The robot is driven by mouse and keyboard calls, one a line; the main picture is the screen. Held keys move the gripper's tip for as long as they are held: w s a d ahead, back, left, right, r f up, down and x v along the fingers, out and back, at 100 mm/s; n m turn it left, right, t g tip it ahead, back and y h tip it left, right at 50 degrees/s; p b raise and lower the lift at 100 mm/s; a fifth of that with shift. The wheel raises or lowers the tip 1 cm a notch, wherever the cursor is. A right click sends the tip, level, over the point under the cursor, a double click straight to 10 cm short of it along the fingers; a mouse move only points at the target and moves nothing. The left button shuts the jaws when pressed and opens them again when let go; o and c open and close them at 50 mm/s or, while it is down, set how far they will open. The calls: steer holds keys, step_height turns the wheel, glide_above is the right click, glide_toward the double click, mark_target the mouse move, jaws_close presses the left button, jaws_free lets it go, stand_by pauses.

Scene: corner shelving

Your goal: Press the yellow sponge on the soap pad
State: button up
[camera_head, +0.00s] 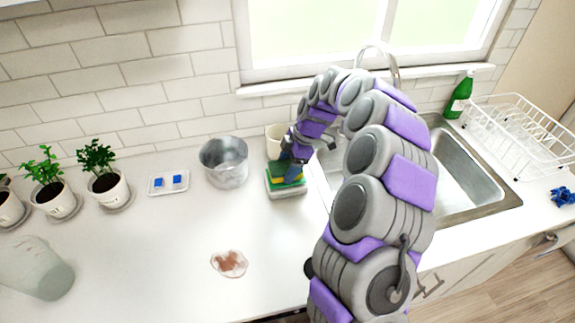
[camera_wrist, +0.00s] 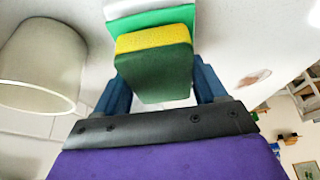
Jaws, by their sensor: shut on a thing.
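The sponge has a yellow layer and a dark green layer. In the wrist view the sponge (camera_wrist: 153,72) sits between the blue fingers of my gripper (camera_wrist: 160,88), which is shut on it. Its yellow side faces a bright green pad in a white holder (camera_wrist: 150,18). In the head view the soap pad (camera_head: 287,190) lies on the counter left of the sink. The sponge (camera_head: 293,172) shows as yellow and green under my gripper (camera_head: 295,163), over the pad. I cannot tell whether sponge and pad touch.
A white cup (camera_head: 275,140) stands just behind the pad, and a metal pot (camera_head: 224,162) is to its left. A brown stain (camera_head: 229,263) marks the front counter. The sink (camera_head: 462,175) is right of my arm. The counter between pot and stain is clear.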

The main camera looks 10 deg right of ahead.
mark_target(281, 168)
steer(key=shift+f+b, duration=0.4)
steer(key=shift+f, duration=0.5)
stand_by(0.8)
stand_by(0.5)
steer(key=shift+r+p, duration=0.8)
steer(key=shift+r, duration=2.75)
steer(key=shift+s+f, duration=0.1)
